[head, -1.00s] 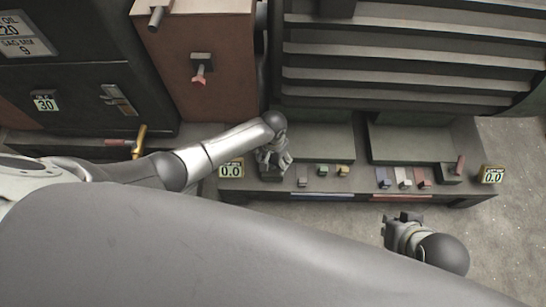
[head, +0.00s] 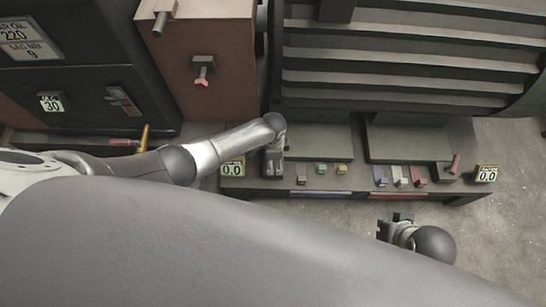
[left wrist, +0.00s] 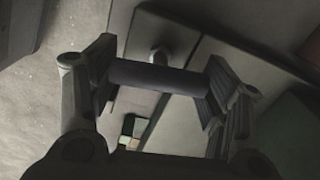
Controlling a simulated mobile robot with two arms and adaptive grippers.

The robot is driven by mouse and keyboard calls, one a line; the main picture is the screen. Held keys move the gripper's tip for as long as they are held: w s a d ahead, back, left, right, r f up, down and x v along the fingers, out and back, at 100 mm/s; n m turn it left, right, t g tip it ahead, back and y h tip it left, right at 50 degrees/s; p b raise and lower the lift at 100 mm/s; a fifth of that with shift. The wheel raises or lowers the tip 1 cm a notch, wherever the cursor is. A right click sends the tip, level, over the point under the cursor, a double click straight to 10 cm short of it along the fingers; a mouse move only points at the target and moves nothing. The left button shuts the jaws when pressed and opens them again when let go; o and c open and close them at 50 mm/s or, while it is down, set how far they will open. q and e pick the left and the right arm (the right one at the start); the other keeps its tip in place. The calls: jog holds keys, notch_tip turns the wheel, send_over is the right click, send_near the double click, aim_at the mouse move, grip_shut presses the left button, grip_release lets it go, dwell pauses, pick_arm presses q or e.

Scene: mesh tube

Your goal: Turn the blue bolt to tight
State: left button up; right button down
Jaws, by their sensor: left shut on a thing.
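My left gripper (head: 272,168) is at the left end of the low bench, beside a display reading 0.0 (head: 233,168). In the left wrist view its fingers (left wrist: 160,85) are closed on the two ends of a dark bar (left wrist: 158,76). A round pale post end (left wrist: 159,55) shows just behind the bar. The bar looks like the bolt's handle, but its blue colour is not clear in this dim view. In the head view the gripper hides it. My right gripper (head: 396,222) hangs in front of the bench, away from everything; its jaw opening is unclear.
A blue strip (head: 320,193) and a red strip (head: 398,196) mark the bench front. Several small coloured blocks stand above them. A red lever (head: 454,164) and another 0.0 display (head: 486,174) are at the right end. The floor (head: 505,225) at right is clear.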

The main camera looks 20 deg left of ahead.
pick_arm(q)
jog(key=shift+m, duration=0.9)
jog(key=m, duration=0.3)
jog(key=shift+m, duration=1.3)
pick_arm(e)
jog(key=shift+w+f, duration=0.1)
jog(key=shift+r, duration=0.2)
jog(key=shift+f, duration=0.1)
pick_arm(q)
jog(key=o, duration=1)
pick_arm(e)
jog(key=shift+f, duration=0.15)
